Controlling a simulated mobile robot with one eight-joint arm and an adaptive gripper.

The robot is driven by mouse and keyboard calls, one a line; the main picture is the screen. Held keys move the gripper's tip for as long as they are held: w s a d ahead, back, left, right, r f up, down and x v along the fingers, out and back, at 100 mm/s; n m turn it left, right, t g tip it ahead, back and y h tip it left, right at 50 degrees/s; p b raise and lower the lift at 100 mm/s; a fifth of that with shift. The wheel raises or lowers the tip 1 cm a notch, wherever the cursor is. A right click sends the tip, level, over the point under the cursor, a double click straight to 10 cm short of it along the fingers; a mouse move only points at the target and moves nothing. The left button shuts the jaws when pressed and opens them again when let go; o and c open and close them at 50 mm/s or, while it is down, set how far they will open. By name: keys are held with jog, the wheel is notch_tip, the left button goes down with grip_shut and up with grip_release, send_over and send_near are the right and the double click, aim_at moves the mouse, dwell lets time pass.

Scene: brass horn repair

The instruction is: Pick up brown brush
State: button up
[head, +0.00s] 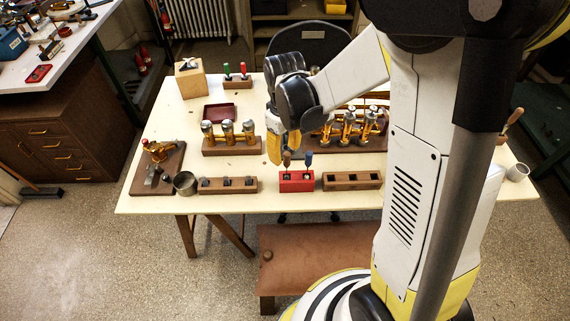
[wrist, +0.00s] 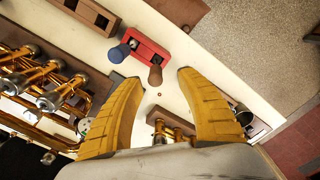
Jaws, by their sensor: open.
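The brown brush (head: 287,158) stands upright in a red holder (head: 297,184) near the front edge of the table. A blue brush (head: 309,160) stands to its right in the same holder. In the wrist view the brown brush (wrist: 155,76) shows between the two yellow fingertips, with the blue brush (wrist: 118,53) to its left and the red holder (wrist: 151,50) beyond. My gripper (head: 283,150) is open and empty above the holder, close to the brown brush. I cannot tell whether a finger touches it. The brush's lower end is hidden in the holder.
Wooden blocks with slots stand left (head: 228,185) and right (head: 352,181) of the red holder. A metal cup (head: 185,183) stands further left. Brass valve parts on stands (head: 229,137) lie behind. A brown bench (head: 315,255) is below the table edge.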

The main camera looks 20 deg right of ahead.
aim_at(287, 162)
jog(key=f+b, duration=0.1)
jog(key=f, duration=0.3)
jog(key=f+b, duration=0.1)
jog(key=f, duration=0.1)
jog(key=shift+w+d+b, duration=0.1)
jog(key=shift+d+b, duration=0.25)
jog(key=shift+r, duration=0.15)
grip_shut()
